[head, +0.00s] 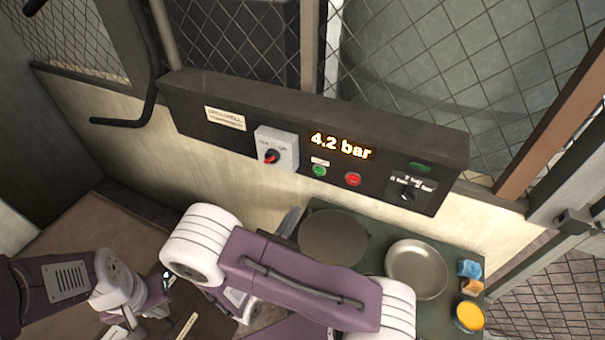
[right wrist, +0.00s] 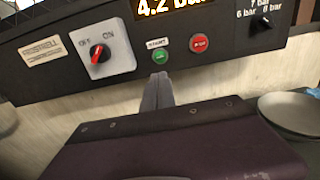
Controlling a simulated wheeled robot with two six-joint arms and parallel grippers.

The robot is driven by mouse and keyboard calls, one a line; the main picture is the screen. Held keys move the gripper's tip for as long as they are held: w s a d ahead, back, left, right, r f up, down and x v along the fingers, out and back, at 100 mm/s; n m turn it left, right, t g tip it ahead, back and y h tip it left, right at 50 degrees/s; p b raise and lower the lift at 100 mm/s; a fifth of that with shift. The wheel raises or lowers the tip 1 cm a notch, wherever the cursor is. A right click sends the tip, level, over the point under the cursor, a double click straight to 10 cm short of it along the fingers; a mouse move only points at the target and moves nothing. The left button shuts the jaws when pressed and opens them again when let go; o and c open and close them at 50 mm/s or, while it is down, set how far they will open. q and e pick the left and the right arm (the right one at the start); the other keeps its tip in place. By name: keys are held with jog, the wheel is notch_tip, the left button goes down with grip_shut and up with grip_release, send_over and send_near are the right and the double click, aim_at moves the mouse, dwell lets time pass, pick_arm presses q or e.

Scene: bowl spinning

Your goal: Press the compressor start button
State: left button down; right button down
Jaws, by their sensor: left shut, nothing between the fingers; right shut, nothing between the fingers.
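The compressor's dark control panel (head: 240,120) hangs on the wall. Its green start button (head: 319,171) sits left of a red button (head: 352,179); the start button also shows in the right wrist view (right wrist: 160,58), under a small label. My right gripper (head: 292,218) is shut and empty, below the panel. In the right wrist view its fingertips (right wrist: 160,78) show just below the start button; whether they touch it cannot be told. My left gripper (head: 167,280) is at the lower left, away from the panel, its fingers hard to make out.
The panel carries an OFF/ON switch (head: 272,152) with a red knob, a display (head: 340,145) reading 4.2 bar and a pressure selector (head: 407,190).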

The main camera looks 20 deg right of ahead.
jog(key=shift+w+a, duration=0.1)
jog(key=shift+w, duration=0.1)
jog(key=p, duration=0.5)
send_near(318, 173)
jog(key=x, duration=0.6)
jog(key=shift+w+d+r, duration=0.15)
jog(key=shift+w+d, duration=0.05)
jog(key=shift+w, duration=0.15)
jog(key=shift+d, duration=0.1)
